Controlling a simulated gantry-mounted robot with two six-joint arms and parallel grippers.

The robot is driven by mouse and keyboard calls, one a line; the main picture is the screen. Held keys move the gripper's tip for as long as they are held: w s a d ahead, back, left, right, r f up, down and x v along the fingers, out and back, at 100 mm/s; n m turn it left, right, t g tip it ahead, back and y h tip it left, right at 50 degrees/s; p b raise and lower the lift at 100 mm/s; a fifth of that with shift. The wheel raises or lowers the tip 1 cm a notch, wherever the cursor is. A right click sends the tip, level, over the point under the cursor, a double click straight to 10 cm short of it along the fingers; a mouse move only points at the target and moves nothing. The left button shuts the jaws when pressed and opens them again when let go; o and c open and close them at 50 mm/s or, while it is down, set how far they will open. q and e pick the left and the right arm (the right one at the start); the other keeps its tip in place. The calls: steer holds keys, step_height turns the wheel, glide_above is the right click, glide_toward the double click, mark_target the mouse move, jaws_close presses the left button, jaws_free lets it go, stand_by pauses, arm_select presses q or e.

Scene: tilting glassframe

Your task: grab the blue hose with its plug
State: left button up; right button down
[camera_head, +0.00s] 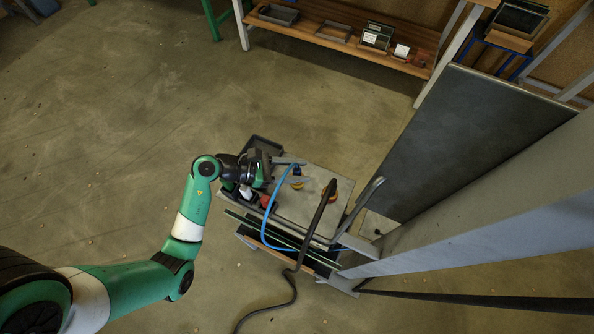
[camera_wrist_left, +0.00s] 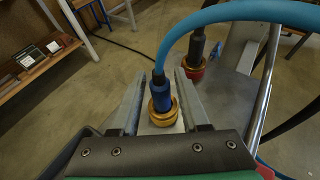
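The blue hose (camera_head: 266,215) arches over the trolley top and hangs down past its front edge. In the left wrist view the hose (camera_wrist_left: 215,14) bends down into a dark blue plug (camera_wrist_left: 160,95), which stands in a brass-coloured fitting (camera_wrist_left: 163,115). My left gripper (camera_head: 298,171) is over the trolley. In the left wrist view its two fingers (camera_wrist_left: 162,78) stand on either side of the plug, with gaps visible on both sides. I cannot tell how deep the plug sits between them. My right gripper is not in view.
A black hose (camera_head: 320,215) with a red-ringed fitting (camera_head: 330,189) stands to the right on the grey trolley (camera_head: 298,207). A bent metal handle (camera_head: 358,207) runs along the trolley's right side. A large grey panel (camera_head: 470,130) leans further right. The floor left is mostly clear.

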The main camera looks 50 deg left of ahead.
arm_select(q)
jaws_close()
steer(key=shift+r, duration=0.1)
